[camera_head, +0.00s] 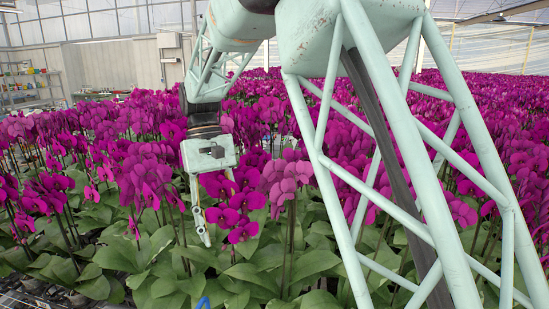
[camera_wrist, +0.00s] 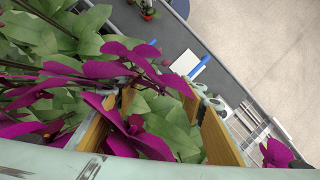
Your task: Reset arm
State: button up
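My gripper (camera_head: 211,232) hangs below my pale green arm among the magenta orchids (camera_head: 150,172) in the head view. One finger shows clearly there; blooms partly hide the rest. In the wrist view my gripper (camera_wrist: 160,112) has two tan-padded fingers standing well apart. Magenta petals (camera_wrist: 132,132) lie across and between them, and green leaves show behind. No object is clearly clamped. I cannot tell whether the petals touch the fingers.
Dense orchids and broad leaves surround my gripper. The wrist view shows a grey bench surface (camera_wrist: 160,30) with a white card (camera_wrist: 186,62), blue sticks (camera_wrist: 200,66) and a small red pot (camera_wrist: 148,13). Pale floor (camera_wrist: 270,50) lies beyond. Shelves (camera_head: 30,88) stand far left.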

jog(key=s+d+r+m+t+y+b, duration=0.1)
jog(key=s+d+r, duration=0.3)
jog(key=d, duration=0.3)
jog(key=s+d+r+t, duration=0.1)
jog(key=s+d+r, duration=0.2)
jog(key=s+d, duration=0.3)
jog(key=s+d+r+m+t+y+b, duration=0.1)
jog(key=s+d+r, duration=0.25)
jog(key=d, duration=0.45)
jog(key=s+d+f+m+t+b, duration=0.1)
jog(key=s+d+f+t, duration=0.1)
jog(key=s+d, duration=0.4)
jog(key=s+d+f+m+t, duration=0.2)
jog(key=s+d, duration=0.5)
jog(key=s, duration=0.8)
jog(key=shift+s+f+b, duration=0.25)
jog(key=shift+b, duration=0.15)
